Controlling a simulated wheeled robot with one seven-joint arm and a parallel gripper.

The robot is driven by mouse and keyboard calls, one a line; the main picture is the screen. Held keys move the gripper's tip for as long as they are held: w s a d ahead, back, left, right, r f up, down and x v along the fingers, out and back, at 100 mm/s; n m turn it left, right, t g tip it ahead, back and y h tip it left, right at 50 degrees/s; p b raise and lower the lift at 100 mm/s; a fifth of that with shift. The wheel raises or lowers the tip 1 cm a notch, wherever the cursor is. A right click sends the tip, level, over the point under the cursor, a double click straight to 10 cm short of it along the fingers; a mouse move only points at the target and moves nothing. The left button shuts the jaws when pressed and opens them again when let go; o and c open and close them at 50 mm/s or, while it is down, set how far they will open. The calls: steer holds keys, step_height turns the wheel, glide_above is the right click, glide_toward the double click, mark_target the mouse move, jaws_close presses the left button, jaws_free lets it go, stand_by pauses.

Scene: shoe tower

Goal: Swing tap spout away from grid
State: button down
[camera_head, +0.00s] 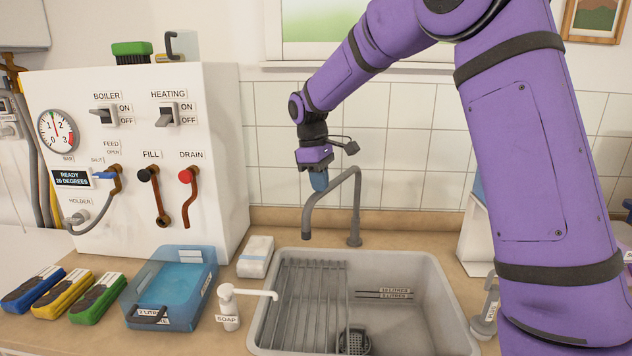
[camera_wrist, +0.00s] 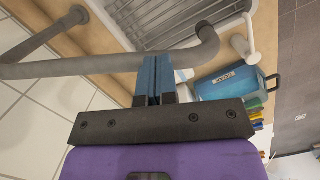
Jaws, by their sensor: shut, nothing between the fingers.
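The grey tap stands behind the sink, its upright (camera_head: 354,225) at the back rim. Its spout (camera_head: 331,190) reaches left and forward, with the tip bent down above the back of the grid (camera_head: 303,305) on the sink's left half. My gripper (camera_head: 320,181) points down at the spout, its blue fingers closed and empty. In the wrist view the shut fingers (camera_wrist: 154,66) overlap the spout (camera_wrist: 100,65), nearer its bent tip than the upright. I cannot tell whether they touch it. The grid (camera_wrist: 175,18) shows beyond the spout there.
A soap dispenser (camera_head: 229,308) stands at the sink's left rim, near a blue tub (camera_head: 172,290) and several sponges (camera_head: 92,297). The white boiler panel (camera_head: 140,200) stands at left. The tiled wall (camera_head: 270,150) is close behind the tap. The sink's right half (camera_head: 400,315) is open.

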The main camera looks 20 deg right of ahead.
steer(key=s+d+n, duration=0.4)
steer(key=d, duration=0.4)
steer(key=s+d+n+t, duration=0.1)
steer(key=s+d+n, duration=0.2)
steer(key=d, duration=0.6)
steer(key=shift+s+d+n, duration=0.3)
steer(key=shift+s+n, duration=0.1)
steer(key=shift+s, duration=0.4)
